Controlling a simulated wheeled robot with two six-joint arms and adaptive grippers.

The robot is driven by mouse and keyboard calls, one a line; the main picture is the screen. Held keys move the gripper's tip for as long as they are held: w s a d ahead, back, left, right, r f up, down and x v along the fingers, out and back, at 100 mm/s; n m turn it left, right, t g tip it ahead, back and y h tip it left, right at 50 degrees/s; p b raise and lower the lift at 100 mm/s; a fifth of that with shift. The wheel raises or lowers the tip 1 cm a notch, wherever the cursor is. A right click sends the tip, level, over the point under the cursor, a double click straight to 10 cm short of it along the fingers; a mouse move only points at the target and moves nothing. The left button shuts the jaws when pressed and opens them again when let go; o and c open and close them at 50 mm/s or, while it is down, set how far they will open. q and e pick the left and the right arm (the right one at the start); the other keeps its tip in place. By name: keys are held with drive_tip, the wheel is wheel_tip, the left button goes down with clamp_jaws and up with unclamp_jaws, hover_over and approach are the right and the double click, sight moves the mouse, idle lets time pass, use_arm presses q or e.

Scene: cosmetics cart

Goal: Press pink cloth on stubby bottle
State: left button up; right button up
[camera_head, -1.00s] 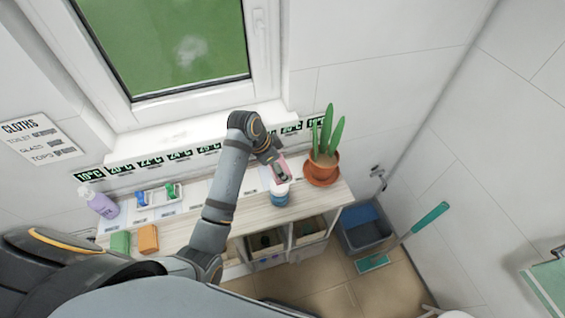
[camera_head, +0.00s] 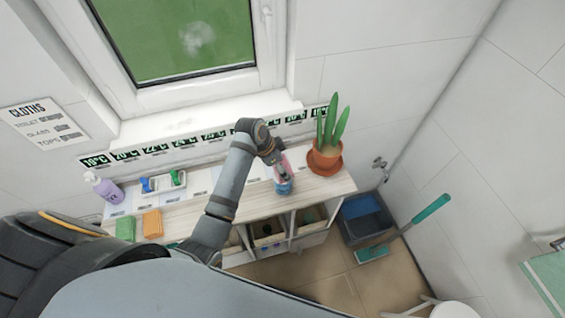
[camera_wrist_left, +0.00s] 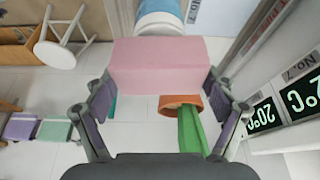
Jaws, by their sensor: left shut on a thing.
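My left gripper (camera_head: 277,158) is shut on the pink cloth (camera_head: 286,168), a block-like pad, above the right part of the cart top. In the left wrist view the pink cloth (camera_wrist_left: 160,65) spans the space between the two fingers of my left gripper (camera_wrist_left: 160,92). The stubby bottle (camera_head: 283,188) is blue and stands on the cart top just below the cloth. It also shows in the left wrist view (camera_wrist_left: 158,14), just beyond the cloth's far edge. The cloth overlaps the bottle's upper part in the head view; I cannot tell whether they touch. My right gripper is not in view.
A potted plant (camera_head: 325,158) stands close to the right of the gripper. A purple bottle (camera_head: 104,187), a small white tray (camera_head: 163,184), a green cloth (camera_head: 125,228) and an orange cloth (camera_head: 152,224) are at the left. The wall and window lie behind.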

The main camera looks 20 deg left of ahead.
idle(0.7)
use_arm(q)
drive_tip(key=shift+f, duration=0.3)
drive_tip(key=shift+f, duration=0.15)
idle(0.4)
idle(0.6)
drive_tip(key=shift+f, duration=0.15)
idle(0.4)
drive_tip(key=shift+r, duration=3.6)
